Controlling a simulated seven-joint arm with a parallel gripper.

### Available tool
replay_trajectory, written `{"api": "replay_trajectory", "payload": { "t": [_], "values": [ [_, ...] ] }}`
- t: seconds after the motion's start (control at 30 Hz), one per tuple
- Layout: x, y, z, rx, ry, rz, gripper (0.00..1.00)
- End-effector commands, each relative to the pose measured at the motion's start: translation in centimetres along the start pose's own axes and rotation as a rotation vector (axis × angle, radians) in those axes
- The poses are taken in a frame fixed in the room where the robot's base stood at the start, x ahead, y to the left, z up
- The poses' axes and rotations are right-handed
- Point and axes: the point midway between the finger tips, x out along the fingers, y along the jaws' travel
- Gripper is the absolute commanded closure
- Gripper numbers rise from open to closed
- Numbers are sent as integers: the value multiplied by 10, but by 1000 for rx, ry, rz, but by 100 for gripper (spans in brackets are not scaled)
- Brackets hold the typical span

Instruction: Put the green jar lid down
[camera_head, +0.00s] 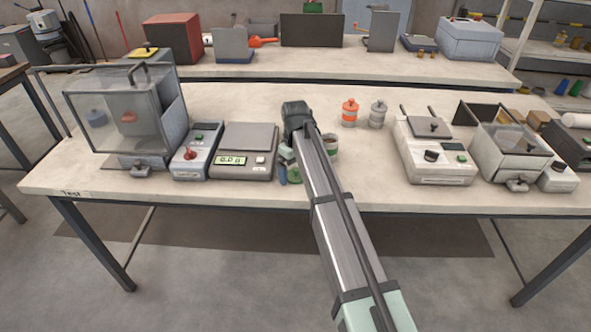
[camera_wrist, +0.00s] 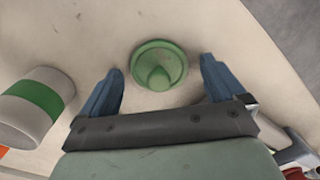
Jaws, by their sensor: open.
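The green jar lid (camera_wrist: 159,64) lies flat on the pale bench top, its knob upward, in the wrist view. In the head view it shows partly (camera_head: 295,178) below my gripper, near the bench's front edge. My gripper (camera_wrist: 162,70) is open, with its blue fingers apart on either side of the lid and clear of it. In the head view a blue finger of my gripper (camera_head: 284,172) shows beside the lid. A white jar with a green band (camera_wrist: 38,105) stands close by; my arm partly hides it in the head view (camera_head: 331,145).
A scale (camera_head: 243,152) stands just left of my gripper. An orange jar (camera_head: 349,113) and a grey jar (camera_head: 378,115) stand behind to the right. A white device (camera_head: 436,165) is further right. Bare bench lies between my arm and that device.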

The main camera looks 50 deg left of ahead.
Motion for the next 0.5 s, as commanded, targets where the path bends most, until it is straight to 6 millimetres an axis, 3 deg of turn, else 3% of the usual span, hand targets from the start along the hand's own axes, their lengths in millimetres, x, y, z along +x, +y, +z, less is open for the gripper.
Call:
{"api": "replay_trajectory", "payload": {
  "t": [0.17, 0.5],
  "values": [
    [-10, 0, 0, 0, 1, 0, 4],
    [-70, 1, -1, 0, 2, 1, 4]
  ]
}}
